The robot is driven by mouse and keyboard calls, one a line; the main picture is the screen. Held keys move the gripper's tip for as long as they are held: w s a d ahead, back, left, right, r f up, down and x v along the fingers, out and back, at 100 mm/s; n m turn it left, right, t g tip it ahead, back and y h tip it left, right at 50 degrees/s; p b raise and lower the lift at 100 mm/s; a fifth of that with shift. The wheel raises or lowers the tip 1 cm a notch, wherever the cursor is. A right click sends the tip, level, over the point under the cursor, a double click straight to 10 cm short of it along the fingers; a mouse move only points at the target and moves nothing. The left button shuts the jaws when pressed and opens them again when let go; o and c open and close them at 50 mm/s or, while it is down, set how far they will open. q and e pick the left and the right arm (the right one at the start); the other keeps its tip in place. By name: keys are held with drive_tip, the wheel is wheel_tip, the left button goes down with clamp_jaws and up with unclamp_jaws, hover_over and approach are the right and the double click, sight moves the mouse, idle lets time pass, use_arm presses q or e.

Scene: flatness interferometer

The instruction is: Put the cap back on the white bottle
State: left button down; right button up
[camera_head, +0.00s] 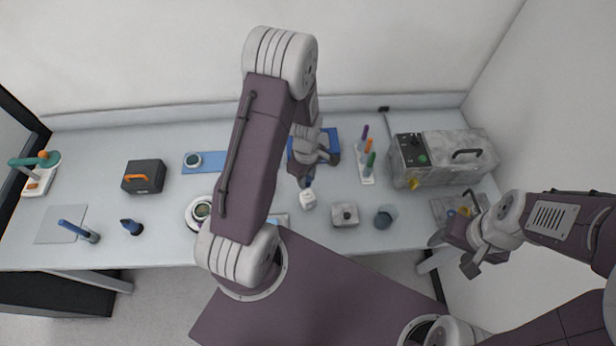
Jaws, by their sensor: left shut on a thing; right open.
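The white bottle (308,201) stands on the table near the middle, just below my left gripper (306,178). My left gripper is shut on a small dark blue piece (308,184), which looks like the cap. The piece is at the bottle's top in the picture; I cannot tell whether they touch. My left arm hides part of the table to the left of the bottle. My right gripper (453,255) is open and empty off the table's front right edge, far from the bottle.
A grey square block with a knob (344,215) and a dark cup (384,218) stand right of the bottle. Behind are a blue tray (331,136), a rack with coloured tubes (366,178) and a grey machine (455,172). A black case (143,177) stands left.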

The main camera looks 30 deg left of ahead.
use_arm(q)
drive_tip(key=shift+d+f+b, duration=0.1)
drive_tip(key=shift+f+b, duration=0.25)
drive_tip(key=shift+f, duration=0.3)
wheel_tip(320, 180, down, 4)
drive_tip(key=b, duration=0.3)
drive_tip(key=shift+d, duration=0.15)
drive_tip(key=shift+f+b, duration=0.4)
drive_tip(key=shift+b, duration=0.15)
drive_tip(key=shift+f, duration=0.2)
drive_tip(key=shift+f, duration=0.1)
drive_tip(key=shift+f+b, duration=0.35)
drive_tip(key=shift+b, duration=0.1)
